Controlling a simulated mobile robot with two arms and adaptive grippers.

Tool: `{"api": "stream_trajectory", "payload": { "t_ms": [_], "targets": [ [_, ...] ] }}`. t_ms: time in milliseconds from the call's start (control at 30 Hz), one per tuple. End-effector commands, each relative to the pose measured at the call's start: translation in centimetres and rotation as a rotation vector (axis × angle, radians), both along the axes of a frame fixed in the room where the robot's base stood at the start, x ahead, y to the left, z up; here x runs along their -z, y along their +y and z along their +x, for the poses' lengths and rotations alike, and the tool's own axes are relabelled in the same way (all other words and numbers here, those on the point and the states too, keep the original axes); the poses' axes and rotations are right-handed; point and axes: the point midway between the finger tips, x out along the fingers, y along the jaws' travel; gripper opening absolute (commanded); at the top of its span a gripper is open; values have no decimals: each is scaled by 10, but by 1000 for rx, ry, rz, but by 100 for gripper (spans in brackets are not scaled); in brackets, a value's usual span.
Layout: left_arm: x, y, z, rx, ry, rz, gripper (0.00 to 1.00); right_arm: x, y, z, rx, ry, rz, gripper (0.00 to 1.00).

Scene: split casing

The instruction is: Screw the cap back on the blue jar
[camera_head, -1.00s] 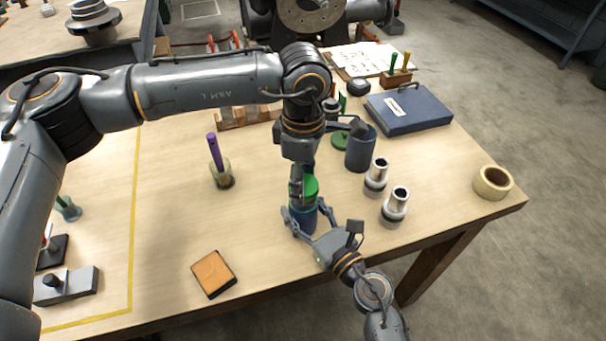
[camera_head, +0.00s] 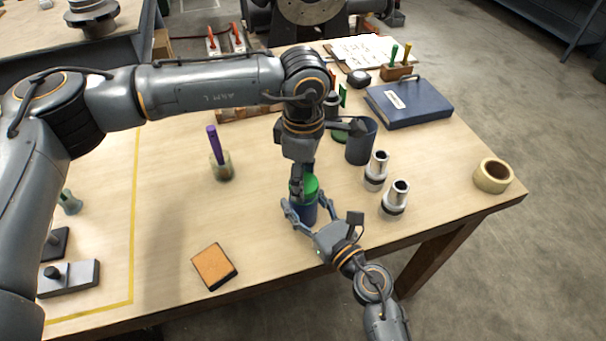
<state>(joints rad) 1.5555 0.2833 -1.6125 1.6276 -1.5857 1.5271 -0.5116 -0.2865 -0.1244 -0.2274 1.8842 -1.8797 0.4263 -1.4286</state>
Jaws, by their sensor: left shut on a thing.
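The blue jar (camera_head: 304,213) stands near the front edge of the wooden table, partly hidden by my grippers. The green cap (camera_head: 311,184) sits at the top of the jar; whether its thread is engaged cannot be told. My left gripper (camera_head: 298,190) points down from above and is shut on the green cap, its fingers partly hiding it. My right gripper (camera_head: 304,212) comes in from the front right, low on the table, with its fingers on both sides of the jar, shut on it.
Two metal cylinders (camera_head: 396,199) and a dark blue cup (camera_head: 361,141) stand right of the jar. A beige tape roll (camera_head: 493,176) lies near the right edge. An orange-topped block (camera_head: 214,266) and a holder with a purple stick (camera_head: 221,166) are to the left.

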Motion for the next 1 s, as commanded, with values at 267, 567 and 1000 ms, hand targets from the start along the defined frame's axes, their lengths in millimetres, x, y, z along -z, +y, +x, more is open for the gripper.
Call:
{"api": "stream_trajectory", "payload": {
  "t_ms": [267,567,1000],
  "targets": [
    [2,0,0,0,0,0,44,0,0,0,0,0,0,0],
    [9,0,0,-1,0,0,44,0,0,0,0,0,0,0],
    [11,0,0,243,0,-1,44,0,0,0,0,0,0,0]
  ]
}}
